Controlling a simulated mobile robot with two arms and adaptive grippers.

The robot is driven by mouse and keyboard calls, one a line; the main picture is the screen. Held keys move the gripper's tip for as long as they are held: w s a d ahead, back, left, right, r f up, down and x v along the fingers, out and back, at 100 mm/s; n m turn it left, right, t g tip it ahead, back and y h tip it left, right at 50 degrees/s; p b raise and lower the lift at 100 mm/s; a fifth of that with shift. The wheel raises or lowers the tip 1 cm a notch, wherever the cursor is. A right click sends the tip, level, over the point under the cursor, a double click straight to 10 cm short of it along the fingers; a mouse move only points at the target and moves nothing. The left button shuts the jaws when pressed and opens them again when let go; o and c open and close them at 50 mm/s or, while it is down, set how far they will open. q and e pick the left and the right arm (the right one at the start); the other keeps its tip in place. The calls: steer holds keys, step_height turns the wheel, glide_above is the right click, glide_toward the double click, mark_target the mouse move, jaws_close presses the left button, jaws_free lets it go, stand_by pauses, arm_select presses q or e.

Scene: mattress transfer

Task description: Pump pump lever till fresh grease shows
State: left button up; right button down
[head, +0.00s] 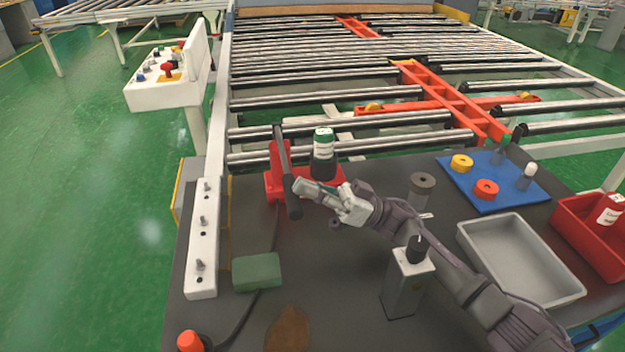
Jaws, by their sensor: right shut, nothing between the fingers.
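The red pump (275,184) stands at the back left of the dark table, with a white and green cartridge (323,143) upright in a black holder. Its dark pump lever (285,166) stands nearly upright, leaning slightly, with the thicker end low. My right gripper (299,187) is shut and empty, its fingertips at the right side of the lever's lower part. I cannot tell whether they touch it. A white block with several grease fittings (203,240) runs along the left table edge. I cannot make out fresh grease at the fittings. My left gripper is not in view.
A green box (257,272), a brown patch (288,328) and an orange-topped item (190,341) are at the front left. A grey tray (520,258), red bin (590,235) and blue mat (492,180) fill the right. Rollers lie behind; a control panel (165,92) stands left.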

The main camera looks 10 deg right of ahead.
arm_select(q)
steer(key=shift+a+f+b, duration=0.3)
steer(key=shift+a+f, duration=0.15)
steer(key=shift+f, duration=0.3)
arm_select(e)
steer(key=f, duration=0.3)
steer(key=shift+s+a, duration=0.2)
steer(key=shift+s, duration=0.05)
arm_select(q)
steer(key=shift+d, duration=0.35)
arm_select(e)
step_height(320, 180, up, 11)
steer(key=shift+w+d+r, duration=0.15)
